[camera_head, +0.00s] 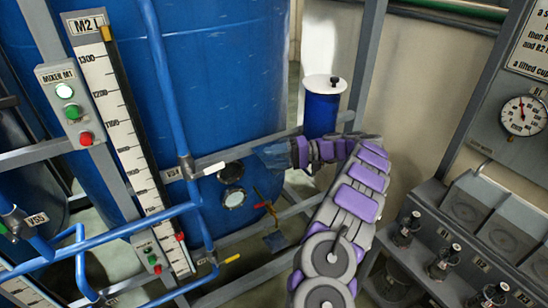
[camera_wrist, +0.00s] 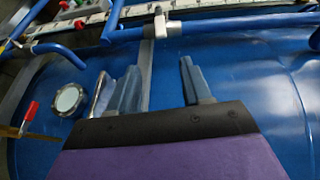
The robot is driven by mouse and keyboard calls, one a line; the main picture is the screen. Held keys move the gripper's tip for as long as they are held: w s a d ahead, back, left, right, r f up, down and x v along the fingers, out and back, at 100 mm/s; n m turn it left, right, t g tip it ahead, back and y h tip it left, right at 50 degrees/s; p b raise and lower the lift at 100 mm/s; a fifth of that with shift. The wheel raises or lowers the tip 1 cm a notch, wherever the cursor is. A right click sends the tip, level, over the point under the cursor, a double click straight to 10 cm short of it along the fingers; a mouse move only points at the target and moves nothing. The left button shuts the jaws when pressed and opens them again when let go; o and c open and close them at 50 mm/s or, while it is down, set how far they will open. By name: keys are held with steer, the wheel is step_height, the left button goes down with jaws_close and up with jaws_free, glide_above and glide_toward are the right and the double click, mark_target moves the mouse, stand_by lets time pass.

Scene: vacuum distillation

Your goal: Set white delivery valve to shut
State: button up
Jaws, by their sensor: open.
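The white delivery valve has a pale lever (camera_head: 210,169) on the vertical blue pipe, left of centre in the head view. The lever points right, across the pipe, towards my gripper (camera_head: 273,157). In the wrist view a pale fitting (camera_wrist: 163,28) sits on the blue pipe above the fingers; I cannot tell how its handle lies. My gripper (camera_wrist: 158,82) is open, with its two bluish fingers spread and no valve part held. In the head view its fingertips are to the right of the lever, apart from it, in front of the blue tank.
The blue tank (camera_head: 225,70) stands behind. A grey frame bar (camera_head: 300,132) runs close to my gripper. A round sight glass (camera_head: 234,198) and a red-handled valve (camera_head: 263,204) are below. A level scale (camera_head: 125,130) stands left, a control bench (camera_head: 470,230) right.

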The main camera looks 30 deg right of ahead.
steer(key=shift+c, duration=0.5)
steer(key=shift+w+a+r, duration=0.1)
steer(key=shift+a+r, duration=0.05)
steer(key=shift+a, duration=0.2)
steer(key=shift+c, duration=0.7)
steer(key=a+r+n+g+h+p, duration=0.1)
steer(key=a+g+h+p, duration=0.1)
steer(key=a, duration=0.2)
steer(key=w+a+r+g+h+p, duration=0.1)
steer(key=a+r+g+h+p, duration=0.1)
steer(key=a+p, duration=0.1)
steer(key=w+a+r+n+g+h+p, duration=0.1)
steer(key=a+r+g+h+p, duration=0.1)
steer(key=a, duration=0.3)
steer(key=shift+r+n+g+h+p, duration=0.15)
steer(key=shift+n+g+h+p, duration=0.2)
steer(key=shift+h+p, duration=0.2)
jaws_close()
steer(key=n+h+p, duration=0.1)
steer(key=h+p, duration=0.6)
steer(key=h, duration=0.3)
glide_toward(215, 166)
steer(key=f, duration=0.4)
steer(key=d+f+p, duration=0.1)
steer(key=f, duration=0.2)
steer(key=shift+s, duration=0.25)
